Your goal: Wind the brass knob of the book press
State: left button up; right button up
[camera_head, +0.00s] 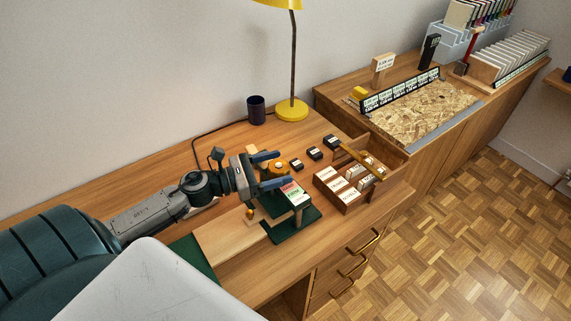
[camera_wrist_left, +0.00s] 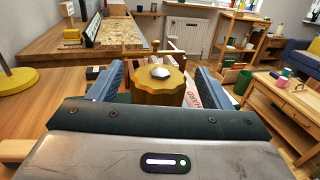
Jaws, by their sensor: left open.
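The brass knob (camera_head: 280,168) is a round, scalloped disc on top of the book press. In the left wrist view the knob (camera_wrist_left: 158,92) fills the middle, with a pale hexagonal nut at its centre. My left gripper (camera_head: 284,167) is open, its two blue fingers on either side of the knob. In the wrist view, the left gripper (camera_wrist_left: 160,76) shows gaps between knob and fingers, though contact lower down is hidden. The press has a dark green base (camera_head: 310,219); my gripper partly hides its upper part. My right gripper is not in view.
A yellow lamp (camera_head: 292,110) and dark cup (camera_head: 256,110) stand farther back. The desk's back left is mostly clear.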

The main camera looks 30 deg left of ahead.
pick_arm(q)
jog(key=shift+w+d+r+p, duration=0.2)
jog(key=shift+w+d+p, duration=0.2)
jog(key=shift+w+p, duration=0.25)
jog(key=shift+w+d+f, duration=0.1)
jog(key=shift+w+d, duration=0.25)
jog(key=shift+w, duration=0.05)
jog(key=shift+w+d+f, duration=0.1)
jog(key=shift+d, duration=0.05)
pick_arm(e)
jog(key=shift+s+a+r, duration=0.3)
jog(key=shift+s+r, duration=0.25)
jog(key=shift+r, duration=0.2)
pick_arm(q)
jog(key=shift+c, duration=0.4)
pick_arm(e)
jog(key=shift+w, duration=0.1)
